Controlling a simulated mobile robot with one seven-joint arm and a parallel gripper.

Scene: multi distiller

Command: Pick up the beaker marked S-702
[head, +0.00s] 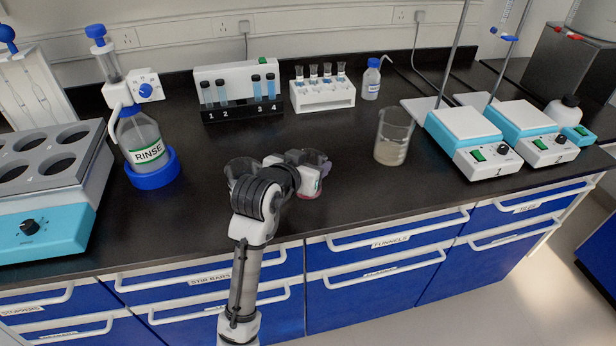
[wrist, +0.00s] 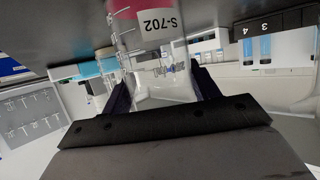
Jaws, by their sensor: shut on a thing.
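The beaker marked S-702 (wrist: 158,50) is clear glass with a white label and some reddish content. It appears upside down in the wrist view, between the two dark fingers of my gripper (wrist: 162,88). My gripper is shut on it. In the head view my gripper (head: 308,172) is low over the front middle of the bench, and this beaker (head: 311,191) is partly hidden by it. I cannot tell whether the beaker's base touches the bench.
A larger beaker (head: 393,140) with cloudy liquid stands to the right, near the hotplates (head: 470,140). A RINSE bottle (head: 145,145) stands left. Vial racks (head: 238,95) line the back.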

